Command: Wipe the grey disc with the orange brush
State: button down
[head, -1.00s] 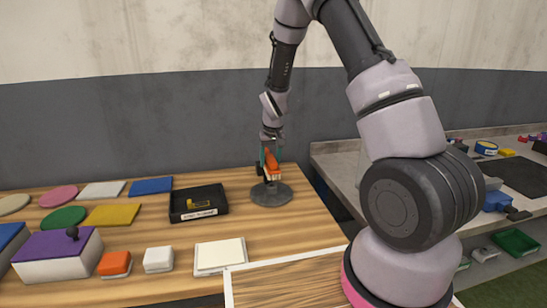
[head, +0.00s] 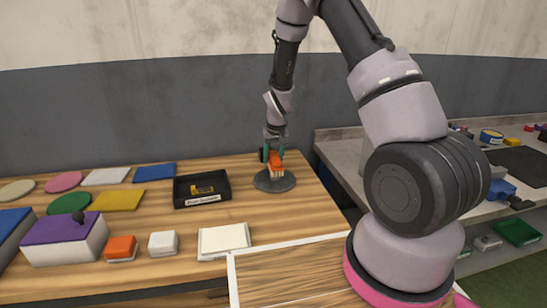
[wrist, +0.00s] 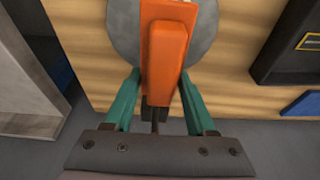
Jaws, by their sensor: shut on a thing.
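The orange brush (head: 275,160) is held in my gripper (head: 273,154), bristles down, over the grey disc (head: 264,183). The disc is round and lies flat on the wooden table near its right end. The pale bristles are at or just above the disc's surface; I cannot tell if they touch. In the wrist view, the brush (wrist: 163,60) runs between the green fingers of my gripper (wrist: 156,90), and the grey disc (wrist: 205,35) shows behind it, partly hidden by the brush.
A black tray (head: 224,196) with a yellow item stands left of the disc. Coloured flat pieces, a purple-lidded box (head: 58,230), and orange and white blocks lie further left. A grey counter (head: 340,150) stands to the right, across a gap.

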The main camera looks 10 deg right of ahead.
jog(key=shift+f, duration=0.6)
dwell(0.3)
jog(key=shift+a, duration=0.1)
jog(key=shift+s+a, duration=0.1)
jog(key=shift+a, duration=1)
jog(key=shift+w+d, duration=0.2)
jog(key=shift+d, duration=2.3)
jog(key=shift+r, duration=0.15)
notch_tip(320, 180, up, 8)
